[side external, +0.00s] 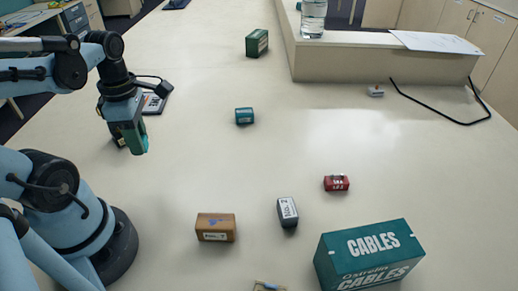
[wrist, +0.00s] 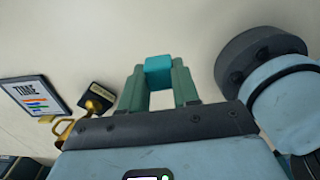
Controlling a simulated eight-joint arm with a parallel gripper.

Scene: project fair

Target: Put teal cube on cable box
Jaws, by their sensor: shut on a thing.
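The teal cube (wrist: 158,72) is between the two green fingertips of my gripper (wrist: 158,84) in the wrist view. In the side view my gripper (side external: 134,142) hangs above the table at the left, pointing down, with a sliver of the teal cube (side external: 143,146) showing at its tip. The gripper is shut on the cube. The cable box (side external: 368,254) is a large dark green box marked CABLES, at the front right of the side view. My gripper is far from it, to the left and further back. The cable box is not in the wrist view.
A brown box (side external: 215,228), a grey box (side external: 287,212) and a red box (side external: 336,183) lie between gripper and cable box. A small teal box (side external: 244,116) and a green box (side external: 257,43) stand further back. A framed card (wrist: 30,95) and gold trophy (wrist: 72,122) are near my gripper.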

